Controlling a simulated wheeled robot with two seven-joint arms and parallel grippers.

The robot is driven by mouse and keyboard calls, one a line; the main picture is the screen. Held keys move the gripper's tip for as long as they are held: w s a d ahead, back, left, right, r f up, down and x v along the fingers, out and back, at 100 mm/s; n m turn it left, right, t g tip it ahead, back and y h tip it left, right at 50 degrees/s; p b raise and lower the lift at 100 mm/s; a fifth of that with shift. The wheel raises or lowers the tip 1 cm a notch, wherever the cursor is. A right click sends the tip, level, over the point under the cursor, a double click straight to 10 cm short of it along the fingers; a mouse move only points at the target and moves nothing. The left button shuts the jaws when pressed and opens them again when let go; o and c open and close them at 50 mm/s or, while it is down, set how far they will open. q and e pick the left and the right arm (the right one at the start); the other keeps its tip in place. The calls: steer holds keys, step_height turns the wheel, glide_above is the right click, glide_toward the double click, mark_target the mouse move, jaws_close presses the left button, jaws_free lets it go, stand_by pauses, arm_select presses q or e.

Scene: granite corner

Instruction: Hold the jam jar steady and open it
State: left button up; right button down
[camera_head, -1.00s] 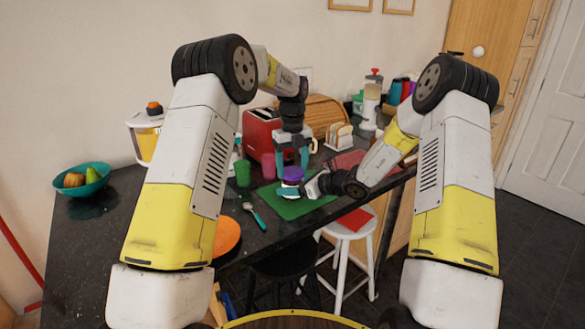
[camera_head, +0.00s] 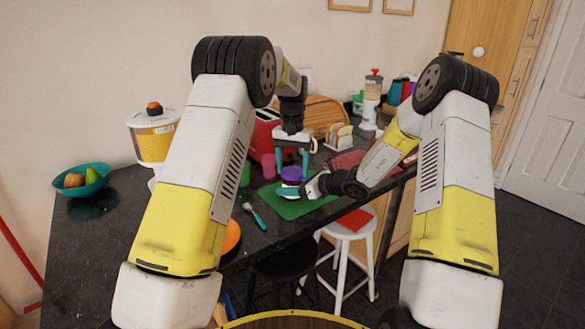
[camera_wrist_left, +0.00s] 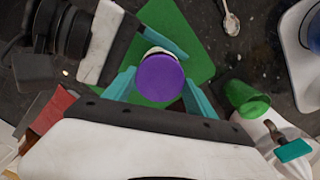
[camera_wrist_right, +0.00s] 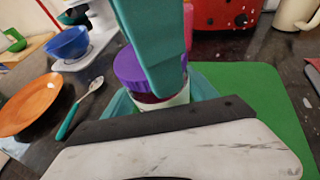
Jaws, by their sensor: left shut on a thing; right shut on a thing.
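The jam jar stands upright on a green board (camera_head: 300,208), its purple lid (camera_head: 291,173) on top. My left gripper (camera_head: 292,164) reaches down from above and is shut on the lid; in the left wrist view, its teal fingers flank the round purple lid (camera_wrist_left: 158,77). My right gripper (camera_head: 290,190) comes in low from the right and is shut on the jar's body. In the right wrist view, the pale label (camera_wrist_right: 178,98) shows between its fingers, and a teal left finger hides part of the lid (camera_wrist_right: 125,68). I cannot tell whether the lid is loosened.
A teal-handled spoon (camera_head: 254,214) lies left of the board. A green cup (camera_wrist_left: 246,98) and a pink cup (camera_head: 268,165) stand close behind. A red toaster (camera_wrist_right: 226,12) is farther back. An orange plate (camera_wrist_right: 30,105) and a blue bowl (camera_wrist_right: 68,43) are to the left.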

arm_select(q)
steer(key=n, duration=0.4)
steer(key=shift+n, duration=0.4)
steer(key=n, duration=1.9)
steer(key=shift+r, duration=0.15)
steer(key=shift+r, duration=1.05)
